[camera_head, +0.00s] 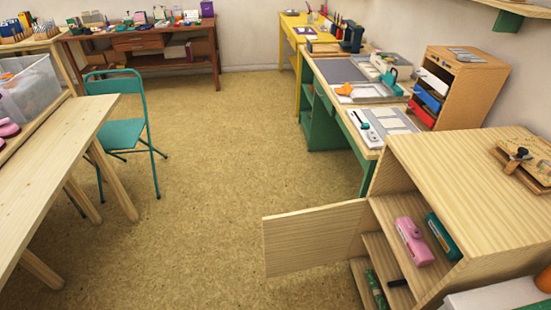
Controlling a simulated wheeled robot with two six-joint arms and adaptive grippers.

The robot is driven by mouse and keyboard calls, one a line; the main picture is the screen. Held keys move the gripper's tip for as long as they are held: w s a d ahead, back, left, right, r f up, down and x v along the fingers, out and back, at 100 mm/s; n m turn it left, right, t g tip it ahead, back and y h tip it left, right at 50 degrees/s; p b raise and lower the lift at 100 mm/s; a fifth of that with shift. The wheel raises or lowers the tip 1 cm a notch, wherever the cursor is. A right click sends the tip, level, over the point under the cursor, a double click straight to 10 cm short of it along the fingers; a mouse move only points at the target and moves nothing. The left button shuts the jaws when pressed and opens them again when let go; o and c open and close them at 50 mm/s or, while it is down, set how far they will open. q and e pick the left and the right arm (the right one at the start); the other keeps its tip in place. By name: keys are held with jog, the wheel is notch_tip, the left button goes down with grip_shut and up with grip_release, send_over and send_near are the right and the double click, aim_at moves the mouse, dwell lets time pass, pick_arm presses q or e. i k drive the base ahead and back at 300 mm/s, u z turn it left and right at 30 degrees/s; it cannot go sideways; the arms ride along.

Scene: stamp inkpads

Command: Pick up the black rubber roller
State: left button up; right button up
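I cannot clearly pick out the black rubber roller. A small dark object (397,283), partly hidden, lies on a lower shelf of the open wooden cabinet (470,165) at the right; it is too small to identify. A dark-knobbed tool (518,157) sits on a wooden board on the cabinet top; I cannot tell whether it is a roller. Neither of my grippers is in view.
The cabinet door (315,237) stands open toward the left. A pink device (413,241) and a green device (441,236) lie on its upper shelf. A green chair (124,130) stands by the left table (55,160). The middle floor (215,160) is clear.

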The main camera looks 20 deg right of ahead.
aim_at(404, 281)
jog(key=u, duration=0.6)
jog(key=i, duration=2.9)
jog(key=z, duration=1.1)
jog(key=i, duration=0.4)
jog(key=z, duration=3.25)
